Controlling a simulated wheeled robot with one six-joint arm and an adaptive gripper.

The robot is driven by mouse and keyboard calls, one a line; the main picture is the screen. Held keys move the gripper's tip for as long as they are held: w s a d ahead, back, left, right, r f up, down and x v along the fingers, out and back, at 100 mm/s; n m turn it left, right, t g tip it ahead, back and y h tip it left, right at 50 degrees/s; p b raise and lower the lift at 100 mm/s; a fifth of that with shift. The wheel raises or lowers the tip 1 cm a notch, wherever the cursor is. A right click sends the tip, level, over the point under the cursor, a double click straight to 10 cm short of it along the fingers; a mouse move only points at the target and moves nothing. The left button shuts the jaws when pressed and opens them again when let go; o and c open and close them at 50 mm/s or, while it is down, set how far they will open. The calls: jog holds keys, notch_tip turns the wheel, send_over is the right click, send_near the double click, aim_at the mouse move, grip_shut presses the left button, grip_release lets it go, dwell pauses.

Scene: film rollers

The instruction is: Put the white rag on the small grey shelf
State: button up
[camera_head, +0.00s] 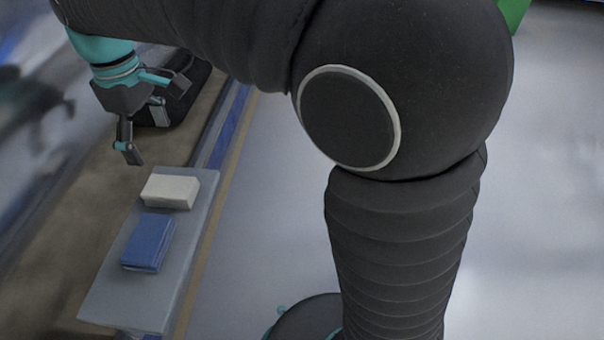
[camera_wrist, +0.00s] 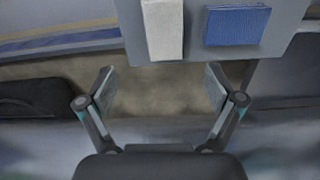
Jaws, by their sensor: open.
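The white rag (camera_head: 170,191) is a folded block lying on the far end of the small grey shelf (camera_head: 113,297). A folded blue cloth (camera_head: 148,242) lies beside it on the same shelf. In the wrist view the white rag (camera_wrist: 162,28) is at the top, left of the blue cloth (camera_wrist: 237,25), on the grey shelf (camera_wrist: 283,37). My gripper (camera_head: 143,130) is open and empty, above and beyond the far end of the shelf, apart from the rag. In the wrist view its spread fingers (camera_wrist: 160,90) have only a brown surface between them.
A black rounded object (camera_head: 158,110) stands behind my gripper and also shows at left in the wrist view (camera_wrist: 38,98). A brown surface (camera_head: 70,215) runs left of the shelf. Pale open floor (camera_head: 265,200) lies to its right.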

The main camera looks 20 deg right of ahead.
jog(key=s+d+r+m+t, duration=0.1)
jog(key=s+d+m, duration=0.25)
jog(key=d, duration=0.65)
jog(key=s+d+f+m+t, duration=0.2)
jog(key=s+d+f+m, duration=0.1)
jog(key=s+d, duration=0.3)
jog(key=s+d+f+m+t, duration=0.2)
jog(key=s+d+m, duration=0.4)
jog(key=d, duration=0.5)
jog(key=shift+f, duration=0.8)
jog(key=shift+m, duration=0.25)
notch_tip(320, 180, up, 5)
jog(key=p, duration=0.5)
jog(key=shift+r, duration=0.15)
